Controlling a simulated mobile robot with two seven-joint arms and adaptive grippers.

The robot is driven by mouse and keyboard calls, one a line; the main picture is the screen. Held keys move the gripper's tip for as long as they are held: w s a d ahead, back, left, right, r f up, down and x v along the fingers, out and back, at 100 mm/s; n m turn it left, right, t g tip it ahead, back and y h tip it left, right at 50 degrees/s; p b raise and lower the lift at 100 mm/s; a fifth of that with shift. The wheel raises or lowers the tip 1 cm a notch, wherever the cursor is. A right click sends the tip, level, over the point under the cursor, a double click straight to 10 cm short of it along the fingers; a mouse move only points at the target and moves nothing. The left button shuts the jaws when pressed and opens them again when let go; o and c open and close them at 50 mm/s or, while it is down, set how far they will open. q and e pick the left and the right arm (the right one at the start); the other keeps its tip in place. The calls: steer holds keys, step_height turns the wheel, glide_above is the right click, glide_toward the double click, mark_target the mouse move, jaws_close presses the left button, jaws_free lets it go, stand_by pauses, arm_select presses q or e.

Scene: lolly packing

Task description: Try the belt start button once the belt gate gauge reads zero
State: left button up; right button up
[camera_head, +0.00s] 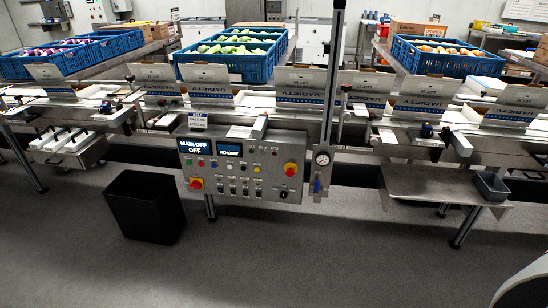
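The control panel (238,190) is a grey box on the front of the line, with several small coloured buttons and switches. Its labels are too small to read, so I cannot tell which is the belt start button. One display (194,147) shows MAIN OFF and OFF. A second display (229,149) is lit, its text hard to read. Neither gripper is in view.
A blue lever (316,186) hangs below the gauge. A black bin (145,205) stands on the floor left of the panel. A grey tray (491,185) sits on a shelf at right. Blue crates (228,66) stand behind the conveyor. The floor in front is clear.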

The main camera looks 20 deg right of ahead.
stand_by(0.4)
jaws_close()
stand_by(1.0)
